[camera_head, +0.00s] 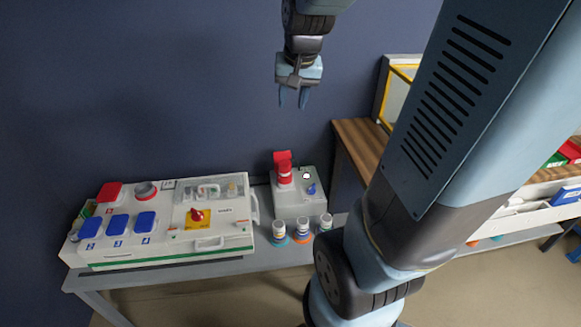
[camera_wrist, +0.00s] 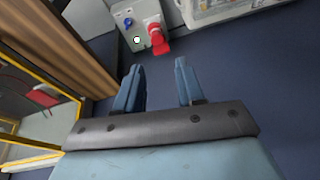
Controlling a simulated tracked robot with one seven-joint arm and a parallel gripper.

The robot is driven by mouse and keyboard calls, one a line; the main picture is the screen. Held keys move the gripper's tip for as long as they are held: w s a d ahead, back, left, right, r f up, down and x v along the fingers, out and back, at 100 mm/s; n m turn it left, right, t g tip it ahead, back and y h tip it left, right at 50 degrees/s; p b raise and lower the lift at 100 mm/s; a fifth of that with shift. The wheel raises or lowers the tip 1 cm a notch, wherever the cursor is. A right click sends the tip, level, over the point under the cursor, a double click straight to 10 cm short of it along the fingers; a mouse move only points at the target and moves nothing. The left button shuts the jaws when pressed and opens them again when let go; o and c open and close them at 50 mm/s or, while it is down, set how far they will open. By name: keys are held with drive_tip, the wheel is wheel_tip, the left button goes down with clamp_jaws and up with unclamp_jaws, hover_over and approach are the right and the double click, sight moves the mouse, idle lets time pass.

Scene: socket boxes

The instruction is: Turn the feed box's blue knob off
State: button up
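The feed box (camera_head: 292,205) is a small grey box on the bench, right of the larger white panel box. Its blue knob (camera_head: 311,189) is on the top right, beside a round white spot (camera_head: 306,176). A red plug (camera_head: 283,167) stands upright on its left part. In the wrist view the feed box (camera_wrist: 119,16) is at the top, with the blue knob (camera_wrist: 128,22) and red plug (camera_wrist: 157,38). My gripper (camera_head: 293,104) hangs above and behind the feed box, apart from it. In the wrist view its two fingers (camera_wrist: 158,72) are spread with nothing between them.
The white panel box (camera_head: 160,255) carries blue and red covers and a red rotary switch (camera_head: 196,215). A wooden-topped table (camera_head: 362,140) is at the right. The dark blue wall (camera_head: 130,90) is close behind.

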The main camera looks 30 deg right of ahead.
drive_tip(key=w+d+f+m+g, duration=0.1)
drive_tip(key=w+d+f+m, duration=0.1)
drive_tip(key=w+d+f, duration=0.3)
drive_tip(key=w+d+f+m+g, duration=0.15)
drive_tip(key=w+f, duration=0.25)
drive_tip(key=f, duration=0.4)
drive_tip(key=m+g, duration=0.1)
drive_tip(key=m, duration=0.3)
hover_over(312, 186)
wheel_tip(312, 186, down, 17)
wheel_tip(312, 186, down, 14)
drive_tip(key=shift+r, duration=0.1)
drive_tip(key=shift+a, duration=0.1)
clamp_jaws()
drive_tip(key=shift+a, duration=0.1)
